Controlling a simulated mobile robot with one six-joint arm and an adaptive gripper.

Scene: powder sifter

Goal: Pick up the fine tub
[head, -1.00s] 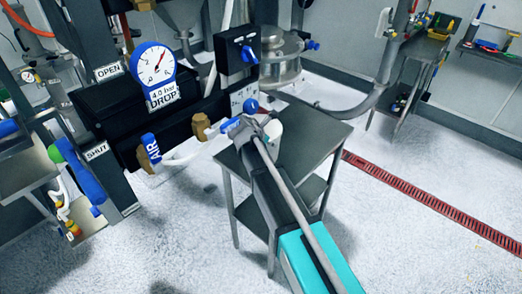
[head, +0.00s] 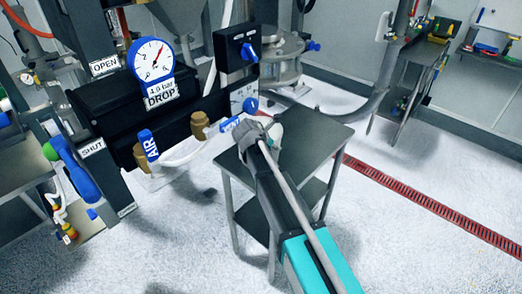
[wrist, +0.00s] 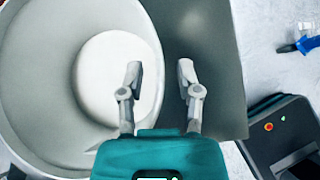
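A round, pale tub (wrist: 25,85) fills the left of the wrist view, with a lighter disc (wrist: 115,75) inside it. I cannot tell whether that disc is powder or the bottom, and no label shows. My gripper (wrist: 157,72) is open, with a clear gap between its fingers. The tub's right rim runs between the fingers in the picture: the left finger lies over the inside, the right one over the grey table outside. Contact cannot be told. In the head view my gripper (head: 262,135) is over the small table and mostly hides the tub.
The grey table (head: 318,138) has a lower shelf and free room at its right. The sifter's black panel with a gauge (head: 151,60), a blue AIR valve (head: 148,146) and hoses stands close on the left. A red floor drain (head: 430,210) runs at right.

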